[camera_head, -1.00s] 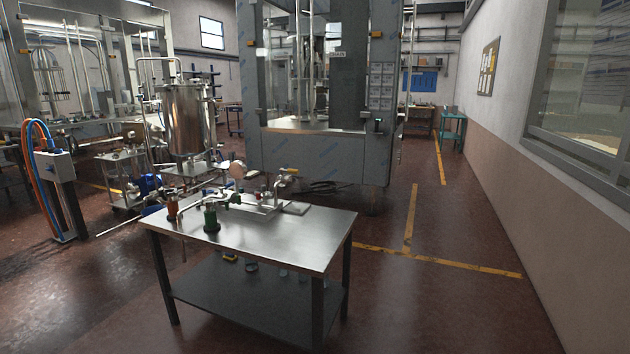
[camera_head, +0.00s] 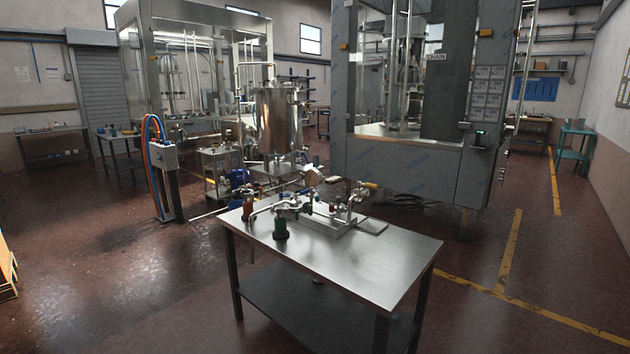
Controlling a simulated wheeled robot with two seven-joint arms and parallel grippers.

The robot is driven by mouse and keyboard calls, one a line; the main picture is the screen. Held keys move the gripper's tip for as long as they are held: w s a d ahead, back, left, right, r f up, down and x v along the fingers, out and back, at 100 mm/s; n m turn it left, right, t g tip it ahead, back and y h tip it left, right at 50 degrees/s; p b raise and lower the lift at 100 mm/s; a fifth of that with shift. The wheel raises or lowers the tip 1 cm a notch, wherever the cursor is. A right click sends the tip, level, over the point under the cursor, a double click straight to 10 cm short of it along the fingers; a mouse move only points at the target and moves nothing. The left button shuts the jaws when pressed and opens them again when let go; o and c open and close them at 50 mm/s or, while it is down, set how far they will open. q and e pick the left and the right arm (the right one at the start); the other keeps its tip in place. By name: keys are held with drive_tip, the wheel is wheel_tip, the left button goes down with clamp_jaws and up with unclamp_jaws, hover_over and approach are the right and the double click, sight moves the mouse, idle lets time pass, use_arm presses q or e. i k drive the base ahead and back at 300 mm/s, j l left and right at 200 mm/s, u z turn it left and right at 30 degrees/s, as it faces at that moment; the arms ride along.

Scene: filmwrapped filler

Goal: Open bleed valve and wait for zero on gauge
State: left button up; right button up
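A pipe assembly with valves and fittings (camera_head: 325,215) stands on the far side of the steel table (camera_head: 345,267). A round, pale gauge-like disc (camera_head: 311,173) shows at its back; no dial reading can be made out. Which part is the bleed valve I cannot tell at this size. A green-topped item (camera_head: 280,228) and an orange-brown item (camera_head: 248,207) stand at the left of the table. Neither of my grippers is in view.
A large grey machine (camera_head: 405,170) stands behind the table, and a steel tank (camera_head: 278,122) is behind it to the left. A post with orange and blue hoses (camera_head: 163,165) stands left. Floor is clear at left front and to the right, where yellow lines (camera_head: 508,250) run.

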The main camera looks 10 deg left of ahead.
sight(368, 185)
drive_tip(key=i+l, duration=0.45)
drive_tip(key=i+l+u, duration=0.1)
drive_tip(key=i+l, duration=0.3)
drive_tip(key=i+l+u, duration=0.1)
drive_tip(key=i+l, duration=0.75)
drive_tip(key=l, duration=0.2)
drive_tip(key=i+l+u, duration=0.1)
drive_tip(key=i+l, duration=0.3)
drive_tip(key=l, duration=0.15)
drive_tip(key=i+l, duration=0.4)
drive_tip(key=l, duration=0.15)
drive_tip(key=j+u, duration=0.05)
